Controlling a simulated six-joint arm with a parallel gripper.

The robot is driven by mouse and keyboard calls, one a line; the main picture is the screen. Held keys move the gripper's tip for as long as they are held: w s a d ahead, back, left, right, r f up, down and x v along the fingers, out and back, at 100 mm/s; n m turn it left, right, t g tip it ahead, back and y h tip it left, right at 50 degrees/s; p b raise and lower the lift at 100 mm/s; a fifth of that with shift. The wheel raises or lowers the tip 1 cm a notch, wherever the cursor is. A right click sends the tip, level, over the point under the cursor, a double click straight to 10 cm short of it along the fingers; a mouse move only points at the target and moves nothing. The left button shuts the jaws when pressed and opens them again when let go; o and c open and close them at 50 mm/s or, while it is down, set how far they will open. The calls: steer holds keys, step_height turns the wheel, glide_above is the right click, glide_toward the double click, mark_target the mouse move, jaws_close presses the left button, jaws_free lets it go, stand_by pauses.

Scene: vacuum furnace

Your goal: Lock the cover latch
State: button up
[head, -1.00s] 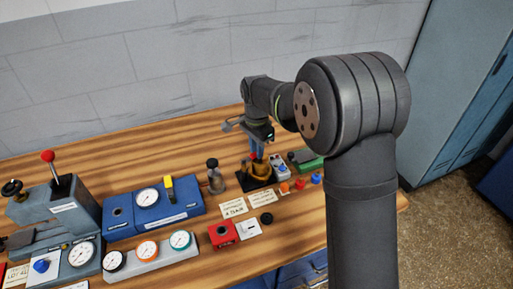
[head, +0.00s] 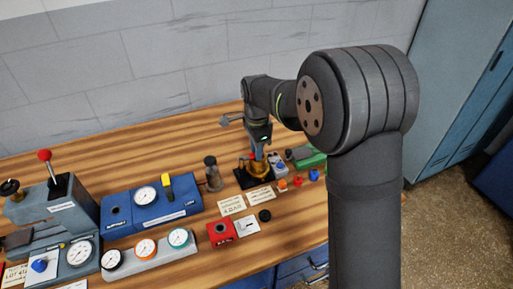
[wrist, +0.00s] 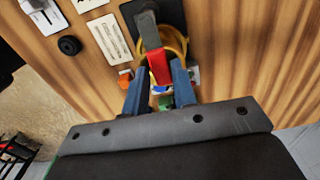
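The cover latch shows in the wrist view as a grey lever (wrist: 148,30) with a red end (wrist: 159,69). It lies across a round brass-coloured fitting (wrist: 174,42) on a dark base. My gripper (wrist: 160,72) has its two blue fingertips on either side of the red end, very near its edges. I cannot tell whether they press on it. In the head view my gripper (head: 259,150) points down over the brass fitting (head: 260,167) at the back right of the bench, and the fingers and latch are too small there to make out clearly.
Small knobs, among them a blue one (head: 314,175), stand right of the fitting. A dark cylinder (head: 213,174) stands to its left. Paper labels (head: 261,197) and a red block (head: 221,234) lie in front. A blue gauge box (head: 150,212) is farther left.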

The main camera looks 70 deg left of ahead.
steer(key=shift+o, duration=1.4)
step_height(320, 180, up, 17)
steer(key=shift+r, duration=0.2)
steer(key=shift+f, duration=0.1)
step_height(320, 180, down, 17)
steer(key=shift+f, duration=0.15)
stand_by(0.4)
